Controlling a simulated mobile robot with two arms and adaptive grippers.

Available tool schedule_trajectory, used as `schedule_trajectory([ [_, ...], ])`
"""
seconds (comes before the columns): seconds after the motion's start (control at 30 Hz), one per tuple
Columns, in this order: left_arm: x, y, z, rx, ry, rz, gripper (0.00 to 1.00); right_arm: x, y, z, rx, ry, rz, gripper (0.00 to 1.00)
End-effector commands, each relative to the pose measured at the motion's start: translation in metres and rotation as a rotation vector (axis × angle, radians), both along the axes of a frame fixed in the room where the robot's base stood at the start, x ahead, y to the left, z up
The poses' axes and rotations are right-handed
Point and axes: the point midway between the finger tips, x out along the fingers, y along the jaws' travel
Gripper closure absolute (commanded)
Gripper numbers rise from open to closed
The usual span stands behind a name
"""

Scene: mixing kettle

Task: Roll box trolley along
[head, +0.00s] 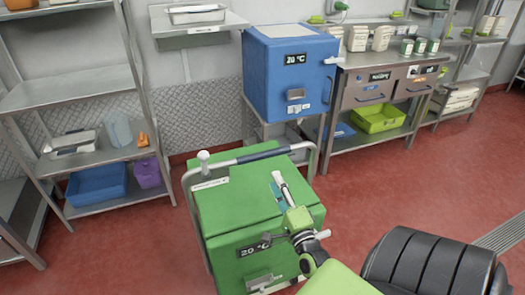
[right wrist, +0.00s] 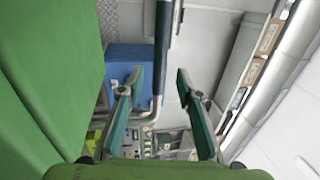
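The box trolley (head: 225,205) is a green box on a metal frame, with a "20 °C" display on its front. It stands on the red floor at the middle of the head view. Its push handle (head: 262,154) is a metal bar with a dark grip along the back of the top. My right gripper (head: 279,187) is over the box top, on the near side of the handle. In the right wrist view its fingers (right wrist: 157,85) are open and empty, with the dark grip (right wrist: 162,50) showing between and beyond them. My left gripper is not in view.
A blue "20 °C" box (head: 290,75) stands behind the trolley. A steel drawer bench (head: 375,90) with a lime crate (head: 378,118) is at the back right. A metal shelf rack (head: 65,95) is on the left. Red floor (head: 400,180) is clear to the trolley's right.

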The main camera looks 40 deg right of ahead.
Motion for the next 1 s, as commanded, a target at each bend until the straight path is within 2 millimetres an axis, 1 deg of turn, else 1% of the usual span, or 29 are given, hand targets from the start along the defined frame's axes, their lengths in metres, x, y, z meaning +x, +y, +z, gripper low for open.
schedule_trajectory([
  [0.03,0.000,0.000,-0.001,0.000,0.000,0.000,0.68,0.009,-0.004,0.003,-0.002,-0.006,-0.001,0.68],
  [0.3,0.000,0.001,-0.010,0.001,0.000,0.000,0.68,0.061,-0.026,0.014,-0.004,-0.004,0.001,0.68],
  [0.5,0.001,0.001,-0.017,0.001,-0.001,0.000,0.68,0.093,-0.040,0.020,-0.003,-0.002,0.001,0.68],
  [0.6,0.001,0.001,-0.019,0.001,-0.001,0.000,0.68,0.103,-0.044,0.022,-0.003,0.000,0.001,0.68],
  [0.7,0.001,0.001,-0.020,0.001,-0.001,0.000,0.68,0.109,-0.047,0.024,-0.004,0.001,0.001,0.68],
  [1.0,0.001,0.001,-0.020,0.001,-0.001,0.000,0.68,0.111,-0.048,0.025,-0.004,0.003,0.001,0.68],
])
